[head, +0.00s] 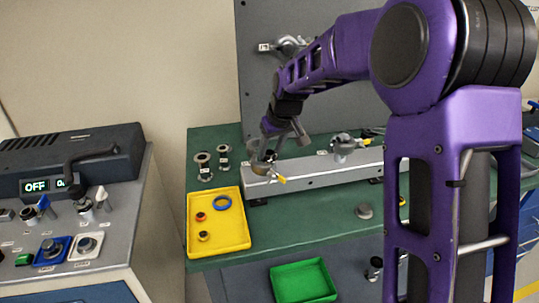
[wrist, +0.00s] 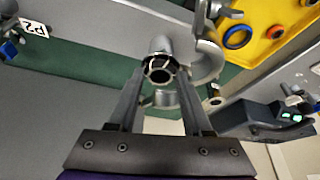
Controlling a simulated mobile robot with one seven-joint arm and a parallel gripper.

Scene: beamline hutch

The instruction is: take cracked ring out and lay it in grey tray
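My gripper (wrist: 161,88) has its two fingers apart, one on each side of a metal pipe end (wrist: 160,66), with space between them. The pipe mouth has a bright rim and a dark inside; I cannot tell whether a ring sits there or is cracked. A curved metal clamp piece (wrist: 208,62) stands open beside the pipe. In the head view my gripper (head: 268,152) is low over the left end of the grey rail (head: 315,173), partly hiding the fitting there. I can make out no grey tray in either view.
A yellow tray (head: 225,243) holds a blue ring (head: 223,202), a red ring (head: 200,217) and a small dark-yellow ring (head: 204,236). A green tray (head: 303,281) sits lower in front. Metal spools (head: 204,166) stand left of the rail. A second fitting (head: 344,146) is farther right.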

